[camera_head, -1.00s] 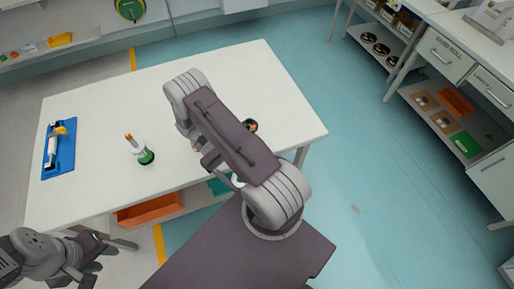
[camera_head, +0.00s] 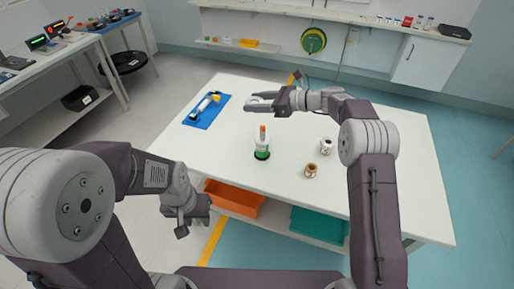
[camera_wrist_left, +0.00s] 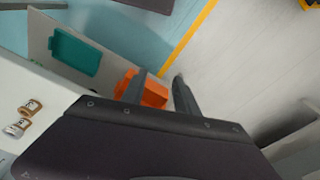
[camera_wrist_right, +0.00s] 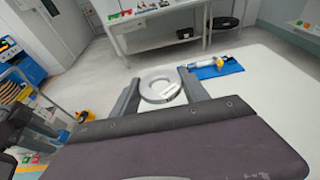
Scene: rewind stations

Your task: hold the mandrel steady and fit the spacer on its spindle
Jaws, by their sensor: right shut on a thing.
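The mandrel (camera_head: 262,143) stands upright on the white table, with a white body, an orange top and a green band above a dark foot. My right gripper (camera_wrist_right: 163,84) is shut on the spacer, a pale flat ring (camera_wrist_right: 160,89). In the head view, the spacer (camera_head: 258,103) is held over the table, beyond the mandrel and apart from it. The mandrel's spindle is bare of the ring. My left gripper (camera_wrist_left: 158,86) is open and empty. In the head view it hangs low by the table's near left edge, away from the mandrel.
A blue mat (camera_head: 190,120) with a white, yellow and black tool lies at the table's far left. Orange (camera_head: 236,200) and teal (camera_head: 318,225) bins sit below the tabletop.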

